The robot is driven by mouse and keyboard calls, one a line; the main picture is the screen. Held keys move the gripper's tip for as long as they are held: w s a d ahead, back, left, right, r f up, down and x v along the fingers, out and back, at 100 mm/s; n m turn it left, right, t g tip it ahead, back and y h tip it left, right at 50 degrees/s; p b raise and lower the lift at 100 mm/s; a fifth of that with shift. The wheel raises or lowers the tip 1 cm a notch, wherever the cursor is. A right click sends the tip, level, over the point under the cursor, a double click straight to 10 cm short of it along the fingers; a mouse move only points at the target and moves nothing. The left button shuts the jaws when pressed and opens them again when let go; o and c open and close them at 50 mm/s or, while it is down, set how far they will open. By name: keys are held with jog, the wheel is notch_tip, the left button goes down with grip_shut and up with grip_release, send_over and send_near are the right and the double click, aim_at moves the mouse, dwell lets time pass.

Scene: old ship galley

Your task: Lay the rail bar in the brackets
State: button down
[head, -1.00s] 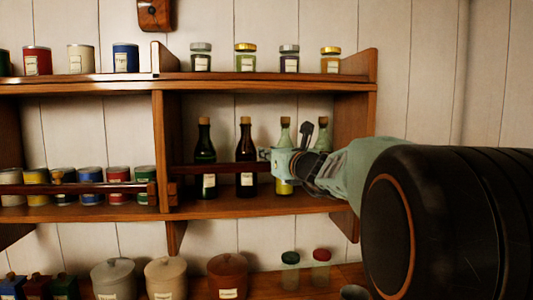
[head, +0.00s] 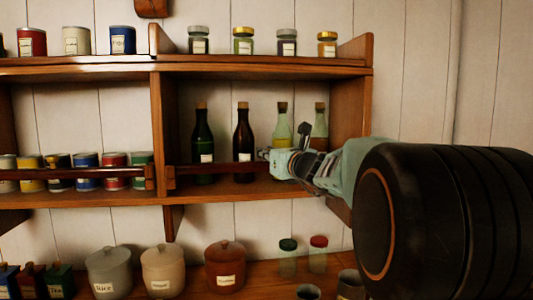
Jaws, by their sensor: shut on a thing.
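The rail bar (head: 225,168) is a dark red-brown wooden strip, held about level across the front of the right middle shelf bay. My gripper (head: 271,160) is shut on it toward the right of its visible length. The left bracket (head: 170,178) is a small wooden block on the divider's front edge. The bar's left end is at this bracket's upper part; I cannot tell whether it sits in it. The bar's right end and the right bracket are hidden behind my gripper and arm.
Several corked bottles (head: 243,140) stand behind the bar on the shelf (head: 240,190). A similar rail (head: 80,173) crosses the left bay in front of tins. Jars (head: 243,42) stand on the top shelf. Lidded crocks (head: 162,270) stand on the counter below.

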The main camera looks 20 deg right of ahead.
jog(key=shift+r, duration=0.1)
jog(key=c, duration=1.7)
grip_release()
jog(key=shift+s+d, duration=0.15)
jog(key=shift+s, duration=1.75)
jog(key=shift+s+d, duration=0.1)
jog(key=shift+s, duration=1.75)
